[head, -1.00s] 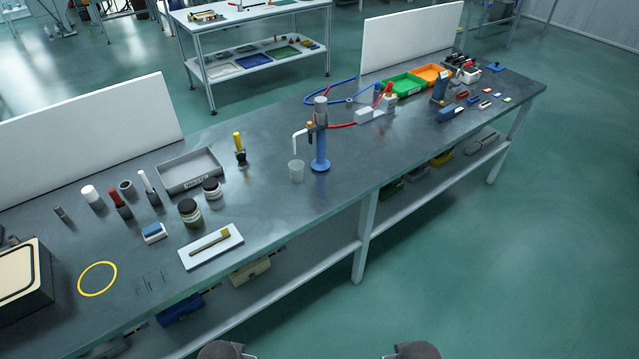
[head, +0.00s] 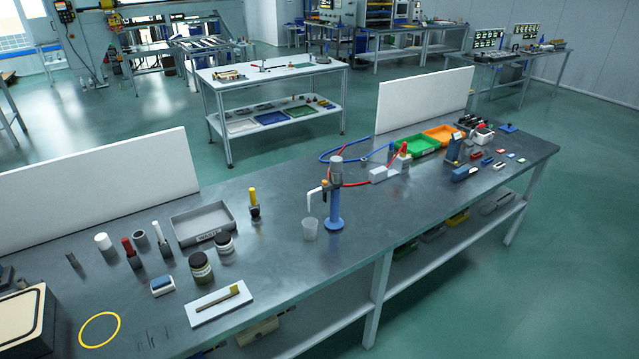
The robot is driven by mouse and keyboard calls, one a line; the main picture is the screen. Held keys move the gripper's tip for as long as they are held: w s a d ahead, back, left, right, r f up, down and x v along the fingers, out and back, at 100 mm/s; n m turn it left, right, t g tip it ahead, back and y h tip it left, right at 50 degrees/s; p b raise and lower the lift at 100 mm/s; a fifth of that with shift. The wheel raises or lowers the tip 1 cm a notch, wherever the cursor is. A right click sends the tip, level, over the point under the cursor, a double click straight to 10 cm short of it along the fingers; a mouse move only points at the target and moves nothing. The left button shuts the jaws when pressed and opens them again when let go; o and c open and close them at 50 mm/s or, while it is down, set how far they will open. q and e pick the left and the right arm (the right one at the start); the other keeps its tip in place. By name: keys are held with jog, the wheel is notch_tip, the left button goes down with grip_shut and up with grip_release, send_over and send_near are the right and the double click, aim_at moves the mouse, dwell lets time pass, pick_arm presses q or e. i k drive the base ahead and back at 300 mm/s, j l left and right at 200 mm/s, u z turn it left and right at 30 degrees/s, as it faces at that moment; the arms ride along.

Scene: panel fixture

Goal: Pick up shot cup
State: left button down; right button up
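A small translucent cup (head: 310,229), likely the shot cup, stands upright on the grey workbench (head: 290,270). It is below the spout of a blue-based dispenser (head: 334,200), just left of its base. Whether the spout tip touches the cup is too small to tell. Nothing grips the cup. Neither of my grippers is in the head view.
A grey tray (head: 180,236), two dark-lidded jars (head: 201,267) and a white board with a brush (head: 217,304) lie left of the cup. Red and blue hoses run behind the dispenser. Green (head: 413,147) and orange bins sit at the right. Bench in front of the cup is clear.

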aim_at(310, 225)
jog(key=l+u, duration=0.15)
jog(key=u, duration=0.15)
jog(key=i+l+u, duration=0.1)
jog(key=u, duration=0.25)
jog(key=i+l+u, duration=0.1)
jog(key=l+u, duration=0.25)
jog(key=l, duration=0.85)
jog(key=l+u, duration=0.3)
jog(key=l, duration=0.9)
jog(key=k, duration=0.05)
